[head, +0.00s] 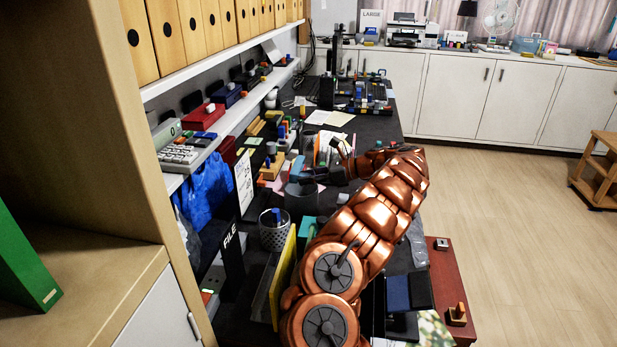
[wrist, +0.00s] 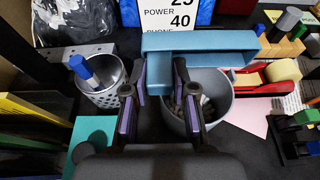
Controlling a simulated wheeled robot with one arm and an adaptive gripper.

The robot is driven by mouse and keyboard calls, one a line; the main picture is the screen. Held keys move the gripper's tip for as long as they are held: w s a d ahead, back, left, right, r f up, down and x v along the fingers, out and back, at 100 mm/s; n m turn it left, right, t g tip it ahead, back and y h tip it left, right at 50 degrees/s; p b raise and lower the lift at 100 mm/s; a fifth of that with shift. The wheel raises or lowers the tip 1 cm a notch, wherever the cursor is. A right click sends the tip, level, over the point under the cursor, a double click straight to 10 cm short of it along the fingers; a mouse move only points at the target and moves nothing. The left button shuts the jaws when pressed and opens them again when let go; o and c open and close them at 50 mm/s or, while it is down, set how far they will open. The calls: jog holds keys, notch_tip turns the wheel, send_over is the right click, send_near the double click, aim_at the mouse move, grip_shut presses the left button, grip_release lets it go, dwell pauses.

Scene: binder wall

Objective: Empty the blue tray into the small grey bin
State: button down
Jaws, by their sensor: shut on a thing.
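The blue tray (wrist: 215,40) is a long muted-blue piece across the upper middle of the wrist view. It looks tilted on its side over the far rim of the small grey bin. My gripper (wrist: 164,72) is shut on a blue wall of the tray between its two purple-padded fingers. The small grey bin (wrist: 222,112) is round and stands below and right of the fingers. Several small dark or brownish pieces show inside it, partly hidden by the right finger. The bin also shows in the head view (head: 301,199).
A perforated metal cup (wrist: 104,93) with a blue-topped item stands left of my gripper. A teal object (wrist: 92,130) lies nearer. Stationery, red and green items crowd the right. A sign (wrist: 178,14) and grey bag (wrist: 75,20) are behind. Shelves (head: 235,105) overhang the desk.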

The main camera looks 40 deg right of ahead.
aim_at(298, 172)
jog(key=shift+r+g+h+p, duration=0.35)
jog(key=shift+r+p, duration=0.25)
jog(key=shift+p, duration=0.6)
jog(key=shift+a+g+p, duration=0.1)
jog(key=shift+g+p, duration=0.25)
jog(key=g+h+p, duration=0.1)
jog(key=r+g+h, duration=0.1)
jog(key=shift+w+g+p, duration=0.15)
jog(key=shift+g+p, duration=0.25)
jog(key=g+h+p, duration=0.2)
jog(key=g, duration=0.1)
jog(key=w+r+g+h+p, duration=0.1)
jog(key=g, duration=0.1)
jog(key=shift+a+h, duration=0.35)
jog(key=shift+a, duration=0.05)
jog(key=shift+w+a+r+g+h+p, duration=0.1)
jog(key=shift+w+r+g+h+p, duration=0.15)
jog(key=shift+g+p, duration=0.3)
jog(key=shift+w+a+g+h+p, duration=0.15)
jog(key=shift+g+h+p, duration=0.35)
jog(key=shift+p, duration=0.4)
jog(key=shift+w+a+f+g+h, duration=0.2)
jog(key=shift+w+f+g+h, duration=0.1)
jog(key=shift+g+h, duration=0.45)
jog(key=shift+w+a+r+g+h+p, duration=0.15)
jog(key=shift+g+h+p, duration=0.15)
jog(key=shift+g, duration=0.3)
jog(key=shift+w+g+h+p, duration=0.15)
jog(key=shift+g+h, duration=0.15)
jog(key=shift+g, duration=0.3)
